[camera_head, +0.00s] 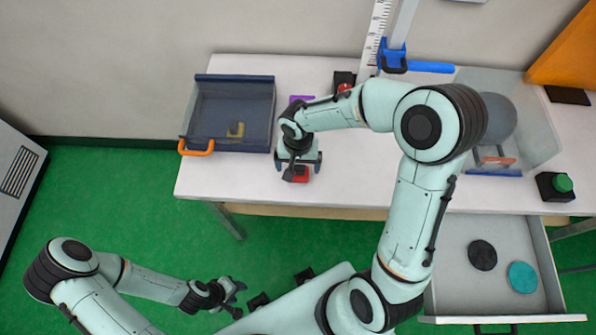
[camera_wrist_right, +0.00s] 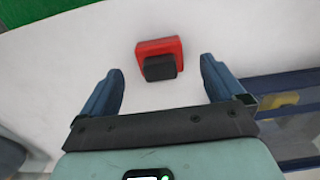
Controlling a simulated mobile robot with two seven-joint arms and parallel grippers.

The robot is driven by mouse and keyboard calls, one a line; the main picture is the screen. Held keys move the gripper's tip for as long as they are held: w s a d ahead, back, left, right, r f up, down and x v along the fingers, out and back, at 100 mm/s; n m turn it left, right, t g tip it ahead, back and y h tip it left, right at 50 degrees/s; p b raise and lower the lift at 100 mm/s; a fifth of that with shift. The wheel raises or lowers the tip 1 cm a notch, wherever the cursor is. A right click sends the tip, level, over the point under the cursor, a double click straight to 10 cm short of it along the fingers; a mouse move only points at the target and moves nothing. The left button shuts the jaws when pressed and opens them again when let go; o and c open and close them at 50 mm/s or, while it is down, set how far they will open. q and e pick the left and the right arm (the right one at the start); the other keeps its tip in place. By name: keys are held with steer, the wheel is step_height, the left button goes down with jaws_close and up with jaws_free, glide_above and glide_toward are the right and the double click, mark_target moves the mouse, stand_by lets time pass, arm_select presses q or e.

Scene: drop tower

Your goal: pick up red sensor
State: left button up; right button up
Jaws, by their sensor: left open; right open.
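The red sensor (camera_wrist_right: 172,47) is a small red block with a dark block-shaped part on its near side. It lies on the white table (camera_head: 235,181) near the front edge. In the head view the red sensor (camera_head: 301,179) is partly hidden by my right gripper. My right gripper (camera_head: 298,170) is above it, open and empty. In the right wrist view the sensor is ahead of and between the two fingertips of the right gripper (camera_wrist_right: 161,75), apart from both. My left gripper (camera_head: 238,296) is open and empty, low over the green floor, away from the table.
A dark blue see-through bin (camera_head: 232,80) with an orange handle stands left on the table. A purple piece (camera_head: 300,98) lies behind my right wrist. A clear box (camera_head: 540,130) and a green button (camera_head: 562,183) are at right. An open drawer (camera_head: 455,285) holds two discs.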

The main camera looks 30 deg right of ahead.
mark_target(298, 167)
step_height(298, 167, down, 5)
steer(key=shift+w+d+r, duration=0.1)
steer(key=shift+w, duration=0.05)
steer(key=c, duration=1.2)
steer(key=shift+r, duration=0.1)
